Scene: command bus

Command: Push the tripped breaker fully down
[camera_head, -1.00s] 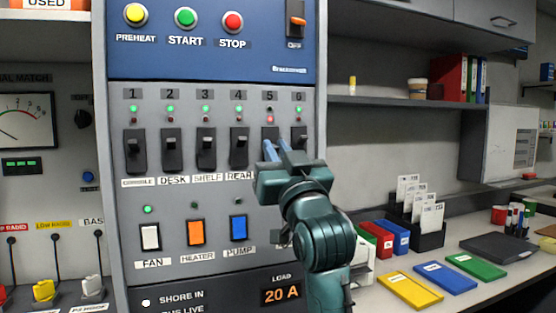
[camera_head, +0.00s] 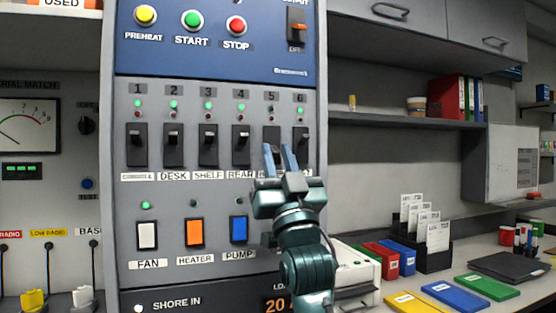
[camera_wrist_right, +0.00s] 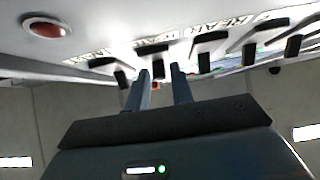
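The breaker row sits on the grey panel (camera_head: 220,185), with switches numbered 1 to 6. Breaker 5 (camera_head: 271,136) is black, and my right gripper partly covers its lower part in the head view. The lamps above it look unlit, while the neighbours show green. My right gripper (camera_head: 279,155) is just below and in front of breaker 5, its two blue-grey fingers pointing up and apart. In the right wrist view the fingers (camera_wrist_right: 161,72) reach close to a black breaker switch (camera_wrist_right: 153,48); contact cannot be told. My left gripper is not in view.
Breaker 4 (camera_head: 241,140) and breaker 6 (camera_head: 301,139) stand close on either side. Below are white, orange and blue rocker switches (camera_head: 195,232). A desk with colored folders (camera_head: 450,292) and a card holder (camera_head: 432,250) lies to the right.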

